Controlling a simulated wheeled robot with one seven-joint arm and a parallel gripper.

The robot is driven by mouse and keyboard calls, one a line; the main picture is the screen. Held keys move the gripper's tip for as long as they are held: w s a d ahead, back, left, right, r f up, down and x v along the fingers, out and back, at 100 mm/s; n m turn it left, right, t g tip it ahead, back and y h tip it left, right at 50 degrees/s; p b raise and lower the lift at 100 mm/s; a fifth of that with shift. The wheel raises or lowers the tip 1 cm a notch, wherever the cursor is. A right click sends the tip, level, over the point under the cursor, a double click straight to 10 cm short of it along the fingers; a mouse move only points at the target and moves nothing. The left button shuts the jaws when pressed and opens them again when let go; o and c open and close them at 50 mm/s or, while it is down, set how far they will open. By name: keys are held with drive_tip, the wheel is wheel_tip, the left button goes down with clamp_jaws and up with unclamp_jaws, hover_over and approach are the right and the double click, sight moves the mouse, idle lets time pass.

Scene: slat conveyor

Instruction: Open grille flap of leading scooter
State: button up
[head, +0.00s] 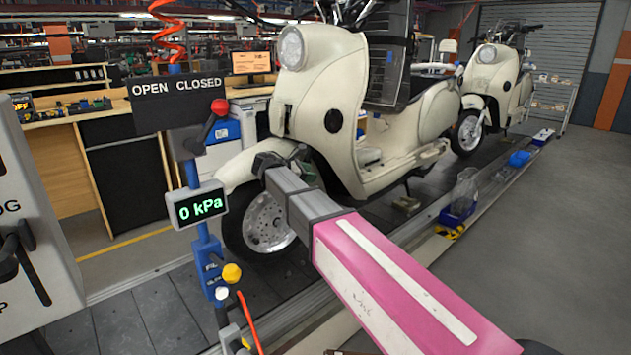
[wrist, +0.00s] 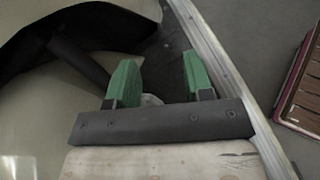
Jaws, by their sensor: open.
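The leading scooter (head: 335,85) is cream and stands upright on the conveyor, with its front wheel (head: 265,225) toward me. I cannot make out a grille flap on its front. A dark slatted panel (head: 388,70) shows behind the leg shield, but I cannot tell whether it belongs to the scooter. My gripper (head: 268,163) is in front of the scooter, near its front fender, and partly hidden by my arm. In the wrist view my gripper (wrist: 158,75) has two green fingers set apart with nothing held between them. A cream body surface (wrist: 35,100) lies to their left.
A blue post carries a 0 kPa display (head: 197,206) and an OPEN CLOSED sign with a red-knobbed lever (head: 212,118). A grey panel (head: 35,220) stands at left. A second scooter (head: 490,80) stands behind. A metal rail (wrist: 215,60) runs beside the fingers. The right floor is clear.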

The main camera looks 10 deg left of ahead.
drive_tip(key=shift+s+d+f+m, duration=0.1)
drive_tip(key=shift+d+f+m, duration=0.3)
drive_tip(key=shift+d+f, duration=0.8)
drive_tip(key=shift+d+r, duration=0.1)
drive_tip(key=shift+r, duration=0.05)
